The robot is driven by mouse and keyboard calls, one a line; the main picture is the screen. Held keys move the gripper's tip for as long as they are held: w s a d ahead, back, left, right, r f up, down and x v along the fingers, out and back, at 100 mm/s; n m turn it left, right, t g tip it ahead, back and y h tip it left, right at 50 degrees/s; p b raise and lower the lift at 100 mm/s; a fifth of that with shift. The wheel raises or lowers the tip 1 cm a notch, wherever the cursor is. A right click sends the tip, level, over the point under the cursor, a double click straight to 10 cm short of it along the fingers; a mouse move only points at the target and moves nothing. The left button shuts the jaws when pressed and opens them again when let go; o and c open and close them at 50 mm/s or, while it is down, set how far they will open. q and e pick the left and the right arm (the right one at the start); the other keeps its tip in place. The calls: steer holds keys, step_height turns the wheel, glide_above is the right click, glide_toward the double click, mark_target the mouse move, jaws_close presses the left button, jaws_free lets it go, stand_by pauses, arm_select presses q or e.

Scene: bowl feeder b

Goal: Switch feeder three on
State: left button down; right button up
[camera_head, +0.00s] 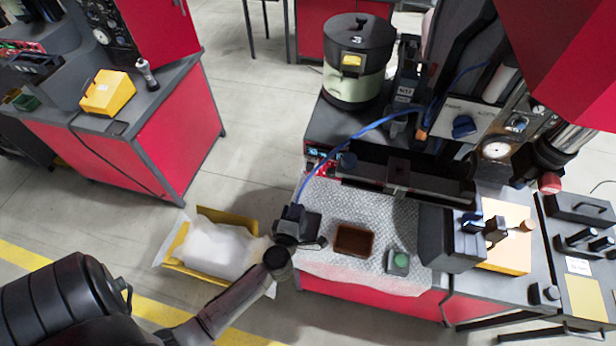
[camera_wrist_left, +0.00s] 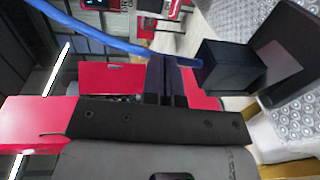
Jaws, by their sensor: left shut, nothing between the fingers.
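A round bowl feeder (camera_head: 355,85) with a black lid and a yellow label stands on the dark machine at the top middle. Below it, a small red control panel (camera_head: 318,158) with a lit display sits on the machine's left front; its switches are too small to read. My right gripper is not in view.
A blue hose (camera_head: 362,130) arches close above my left gripper and crosses the left wrist view. A brown tray (camera_head: 354,240) and a green button box (camera_head: 399,263) are on the grey mat. A yellow crate (camera_head: 178,242) with white lining is at left. A black block (camera_wrist_left: 225,66) is beside my fingers.

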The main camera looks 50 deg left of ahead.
arm_select(q)
steer(key=shift+w, duration=0.1)
steer(key=b, duration=0.1)
glide_toward(310, 168)
steer(key=f+x, duration=0.2)
steer(key=x, duration=0.5)
steer(key=shift+w, duration=0.15)
steer(key=shift+a, duration=0.1)
